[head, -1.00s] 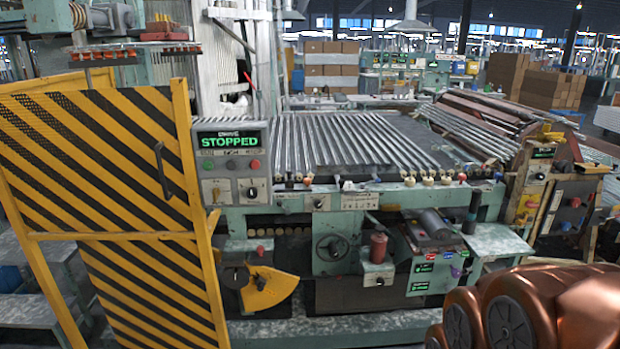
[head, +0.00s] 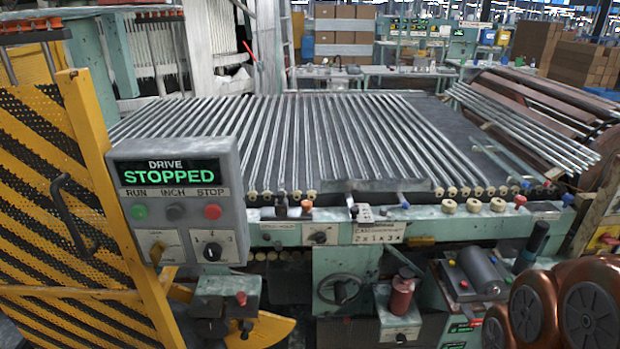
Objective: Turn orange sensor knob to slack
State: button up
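A small orange knob (head: 306,206) stands on the front rail of the green machine, just left of the middle of the head view. I cannot read any slack marking beside the orange knob. A black rotary knob on a small plate (head: 319,235) sits below it. Copper-coloured links of my arm fill the lower right corner. My gripper is outside the view.
A grey drive box (head: 178,205) shows STOPPED in green and stands at the front left. A yellow-and-black striped gate (head: 45,190) stands left of it. A handwheel (head: 340,289) and red bottle (head: 402,292) stick out in front.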

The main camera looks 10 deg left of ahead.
aim_at(306, 204)
jog(key=u, duration=0.7)
jog(key=i, duration=1.3)
jog(key=u, duration=0.85)
